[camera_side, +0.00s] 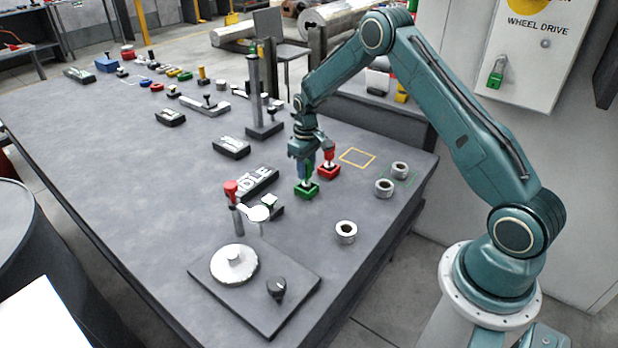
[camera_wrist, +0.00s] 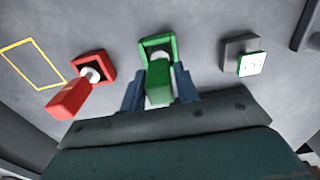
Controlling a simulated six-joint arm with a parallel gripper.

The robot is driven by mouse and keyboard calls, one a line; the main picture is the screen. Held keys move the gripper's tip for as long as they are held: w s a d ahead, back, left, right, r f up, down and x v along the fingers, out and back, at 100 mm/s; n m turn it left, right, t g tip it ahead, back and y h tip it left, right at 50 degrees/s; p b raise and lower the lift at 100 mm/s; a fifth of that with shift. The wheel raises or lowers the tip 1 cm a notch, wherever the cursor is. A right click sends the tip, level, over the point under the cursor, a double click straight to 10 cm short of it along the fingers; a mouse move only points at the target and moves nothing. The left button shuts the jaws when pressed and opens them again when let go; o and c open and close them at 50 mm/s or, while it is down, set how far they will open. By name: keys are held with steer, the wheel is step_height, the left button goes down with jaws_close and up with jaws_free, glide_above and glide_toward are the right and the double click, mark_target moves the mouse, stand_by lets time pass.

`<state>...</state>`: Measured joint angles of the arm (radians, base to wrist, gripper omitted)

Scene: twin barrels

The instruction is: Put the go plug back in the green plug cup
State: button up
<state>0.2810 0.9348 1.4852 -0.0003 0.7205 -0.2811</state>
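The green go plug (camera_wrist: 158,88) stands upright at the green plug cup (camera_wrist: 147,46), with its pale lower part reaching into the cup's opening. I cannot tell how deep it sits. My gripper (camera_wrist: 159,84) is over the cup, with one blue finger on each side of the plug's green top and hardly any gap, so it looks shut on the plug. In the side view, my gripper (camera_side: 306,168) points down at the green cup (camera_side: 306,190), and the fingers hide much of the plug.
A red plug (camera_side: 328,156) stands in a red cup (camera_side: 328,171) close beside the green one. A yellow outlined square (camera_side: 357,157) is bare.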

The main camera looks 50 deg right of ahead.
steer(key=o, duration=0.3)
steer(key=shift+r, duration=6.95)
